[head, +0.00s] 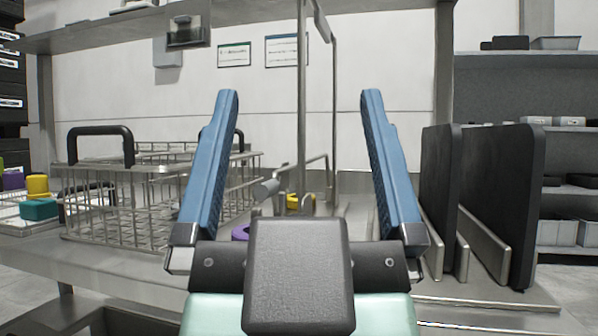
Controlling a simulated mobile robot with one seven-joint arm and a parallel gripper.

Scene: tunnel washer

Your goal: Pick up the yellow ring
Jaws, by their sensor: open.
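My gripper (300,94) is open in the head view, its two blue fingers pointing up and away with nothing between them. A small yellow object (293,203), possibly the yellow ring, shows low between the fingers, beyond the gripper body. It is partly hidden, and I cannot make out its full shape. Another yellow piece (37,185), short and cylinder-like, sits at the far left, well away from the gripper. A purple object (240,232) shows beside the left finger, mostly hidden.
A wire basket (125,235) with black handles stands left on the metal counter. A white tray (22,226) with a teal piece (38,209) and a purple piece (13,179) is farther left. A metal post (301,120) rises behind the fingers. Dark upright panels (495,200) stand right.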

